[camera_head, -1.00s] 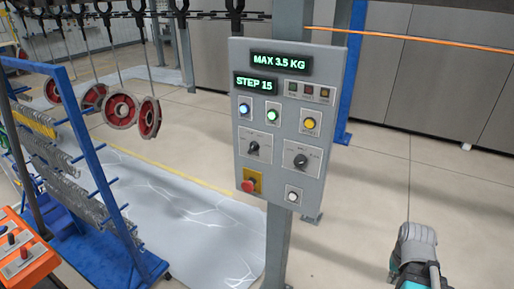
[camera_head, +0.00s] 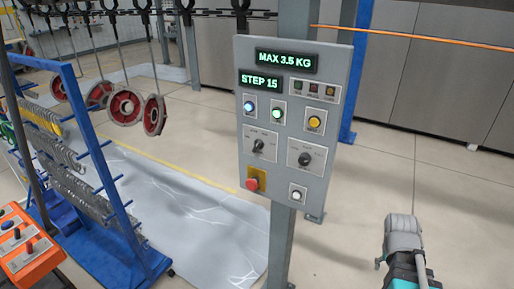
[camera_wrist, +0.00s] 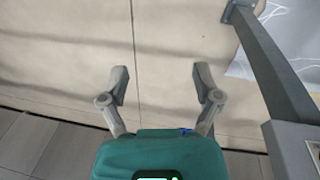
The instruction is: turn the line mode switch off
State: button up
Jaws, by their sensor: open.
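A grey control panel (camera_head: 292,125) stands on a post in the middle of the head view. It carries two black rotary switches, a left one (camera_head: 258,144) and a right one (camera_head: 305,159); their labels are too small to read, so I cannot tell which is the line mode switch. My gripper (camera_wrist: 160,75) is open and empty in the wrist view, over bare floor. The panel's edge (camera_wrist: 291,140) shows at the lower right there, apart from the fingers. In the head view my arm is at the lower right, clear of the panel.
The panel also has a red emergency button (camera_head: 252,184), a blue-lit button (camera_head: 249,107), a green one (camera_head: 277,113), a yellow one (camera_head: 314,122) and a white one (camera_head: 297,195). A blue rack (camera_head: 98,165) and hanging red wheels (camera_head: 122,106) are left. Floor right of the panel is clear.

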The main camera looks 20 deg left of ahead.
jog(key=shift+o, duration=0.2)
jog(key=w+a+r+n+t+h, duration=0.2)
jog(key=w+a+r+t+h, duration=0.1)
jog(key=w+a, duration=0.5)
jog(key=a+t, duration=0.1)
jog(key=a, duration=0.2)
jog(key=shift+w+n+h, duration=0.25)
jog(key=shift+n+h, duration=0.05)
jog(key=shift+h, duration=0.1)
jog(key=n+t+y, duration=0.4)
jog(key=n+t, duration=0.5)
jog(key=t, duration=0.4)
send_near(255, 148)
jog(key=s, duration=0.3)
jog(key=shift+b, duration=0.4)
jog(key=shift+w, duration=0.1)
jog(key=w, duration=0.9)
jog(key=w+d, duration=0.1)
jog(key=w, duration=0.3)
jog(key=shift+w, duration=0.35)
